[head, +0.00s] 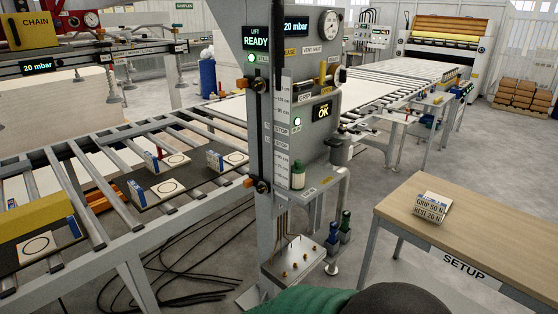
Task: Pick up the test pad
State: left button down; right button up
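No object in view carries a readable "test pad" label, so I cannot tell for certain which one it is. On the roller conveyor at the left lie flat white pieces with black circles: one at the front left (38,247), one in the middle (172,161) and one farther right (236,159). Blue-edged blocks stand beside them. Neither of my grippers is in view.
A grey column (259,190) with gauges and a "LIFT READY" display stands between conveyor and table. Its valve base (297,257) reaches low in front. Black cables (205,255) lie on the floor beneath the conveyor. The tabletop around the marked block is clear.

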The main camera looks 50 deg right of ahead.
aim_at(215, 162)
jog(key=z, duration=1.2)
